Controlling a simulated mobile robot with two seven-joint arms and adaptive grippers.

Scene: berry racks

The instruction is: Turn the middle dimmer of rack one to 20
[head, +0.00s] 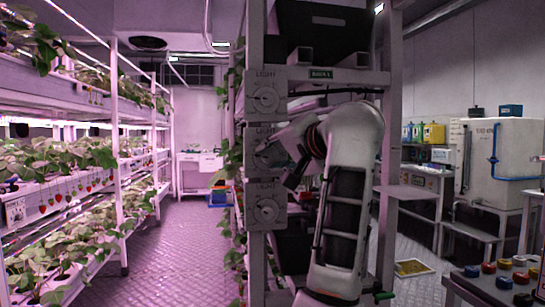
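Rack one's post carries three grey dimmer boxes, each marked LIGHT, with a round knob. The top dimmer (265,97) and the bottom dimmer (267,208) show fully. Whether the fingers touch or grip the knob cannot be told. The middle knob's setting is hidden. A green sign (321,74), seemingly reading RACK 1, is on the rack above. My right gripper is not in view.
A plant rack (118,150) with strawberries stands at the left, with a clear aisle floor (190,250) beside it. A white tank (505,160) stands at the right. A table with coloured knobs (480,283) is at the lower right.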

